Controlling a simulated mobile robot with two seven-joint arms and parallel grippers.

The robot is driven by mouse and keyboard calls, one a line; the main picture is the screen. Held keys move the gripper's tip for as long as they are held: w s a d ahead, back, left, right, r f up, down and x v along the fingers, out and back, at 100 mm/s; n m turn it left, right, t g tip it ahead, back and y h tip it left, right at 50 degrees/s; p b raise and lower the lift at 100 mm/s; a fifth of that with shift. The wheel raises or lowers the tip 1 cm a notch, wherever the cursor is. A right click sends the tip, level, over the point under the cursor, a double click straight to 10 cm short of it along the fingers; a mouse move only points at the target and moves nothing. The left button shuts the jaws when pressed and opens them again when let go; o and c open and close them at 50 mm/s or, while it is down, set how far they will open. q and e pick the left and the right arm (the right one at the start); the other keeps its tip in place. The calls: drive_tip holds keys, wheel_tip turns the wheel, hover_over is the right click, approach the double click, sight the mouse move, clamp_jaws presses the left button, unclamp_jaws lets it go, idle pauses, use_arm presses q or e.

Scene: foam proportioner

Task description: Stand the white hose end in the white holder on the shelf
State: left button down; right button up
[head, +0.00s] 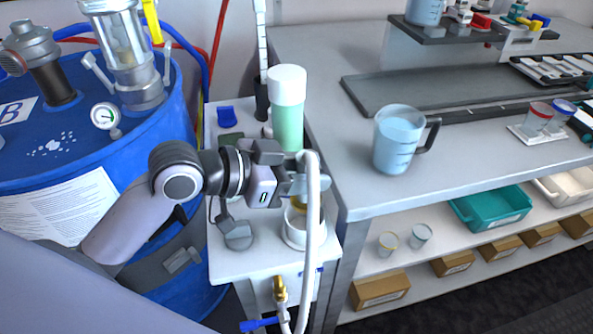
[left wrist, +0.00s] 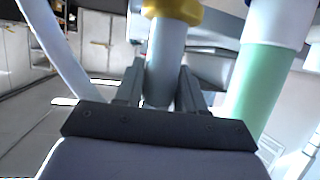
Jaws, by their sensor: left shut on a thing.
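My left gripper (head: 298,186) is shut on the white hose end (left wrist: 165,58), which stands between its two fingers in the left wrist view. A gold collar (left wrist: 172,12) on the hose end shows just beyond the fingers. The white hose (head: 313,215) arches over the gripper and hangs down past the shelf's front edge. The white holder (head: 295,238) is a round cup on the small white shelf (head: 262,262), directly below the gripper. A gold part shows at the holder's mouth, but I cannot tell whether it is inside or above. My right gripper is not in view.
A green bottle with a white cap (head: 288,112) stands close behind the gripper. The blue drum (head: 150,135) is at left under my arm. The grey bench (head: 350,185) with a measuring jug (head: 397,140) is close on the right.

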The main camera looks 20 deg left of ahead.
sight(299, 201)
use_arm(q)
drive_tip(key=shift+s+d+f+m+g+h+b, duration=0.15)
drive_tip(key=shift+s+m+g+h+b, duration=0.25)
drive_tip(key=shift+m+g+h+b, duration=0.4)
drive_tip(key=shift+f+b, duration=0.7)
drive_tip(key=shift+f, duration=0.2)
wheel_tip(299, 201, down, 3)
drive_tip(key=b, duration=0.2)
drive_tip(key=shift+r+b, duration=0.15)
drive_tip(key=shift+b, duration=0.25)
drive_tip(key=shift+f+b, duration=0.55)
drive_tip(key=shift+p, duration=0.55)
drive_tip(key=shift+f+b, duration=0.35)
drive_tip(key=shift+f, duration=0.15)
drive_tip(key=c, duration=1)
unclamp_jaws()
